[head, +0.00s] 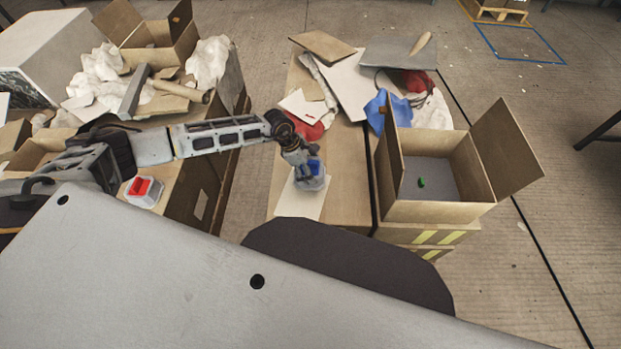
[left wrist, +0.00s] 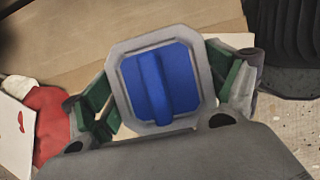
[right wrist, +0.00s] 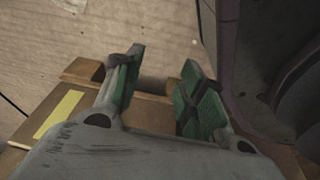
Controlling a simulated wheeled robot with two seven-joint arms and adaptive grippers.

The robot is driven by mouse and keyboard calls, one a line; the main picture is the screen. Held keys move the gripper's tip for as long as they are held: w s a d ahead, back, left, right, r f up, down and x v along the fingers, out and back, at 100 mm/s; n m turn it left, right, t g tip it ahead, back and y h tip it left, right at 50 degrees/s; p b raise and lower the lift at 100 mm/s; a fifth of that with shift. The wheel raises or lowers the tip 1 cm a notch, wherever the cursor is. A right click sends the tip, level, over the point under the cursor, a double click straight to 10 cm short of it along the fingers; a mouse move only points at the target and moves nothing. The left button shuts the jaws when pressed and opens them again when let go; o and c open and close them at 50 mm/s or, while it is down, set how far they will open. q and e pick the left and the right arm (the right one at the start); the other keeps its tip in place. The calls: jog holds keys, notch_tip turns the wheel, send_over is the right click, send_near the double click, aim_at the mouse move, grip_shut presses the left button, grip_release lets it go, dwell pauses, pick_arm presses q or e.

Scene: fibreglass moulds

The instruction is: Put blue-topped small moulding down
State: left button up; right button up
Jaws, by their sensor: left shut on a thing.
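The blue-topped small moulding (head: 313,178) is a grey block with a blue ridged top. It is over the white sheet (head: 298,203) at the front of the middle table. In the left wrist view the blue top (left wrist: 157,83) faces the camera. My left gripper (head: 299,160) is shut on it, one green-padded finger on each side. I cannot tell whether its underside touches the sheet. My right gripper (right wrist: 155,90) shows only in its own wrist view. Its green fingers are apart with nothing between them.
A red-topped moulding (head: 143,191) stands on the left table. An open cardboard box (head: 440,211) with a small green thing (head: 421,182) inside is to the right. Cardboard, white sheets, and red and blue cloth (head: 374,109) clutter the middle table's back.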

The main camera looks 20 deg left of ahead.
pick_arm(q)
notch_tip(320, 180, down, 2)
jog(key=shift+f, duration=0.8)
jog(key=shift+f+b, duration=0.3)
jog(key=shift+f, duration=1)
pick_arm(e)
jog(key=shift+w+a+r, duration=0.6)
jog(key=shift+a+r, duration=0.15)
jog(key=shift+r, duration=0.05)
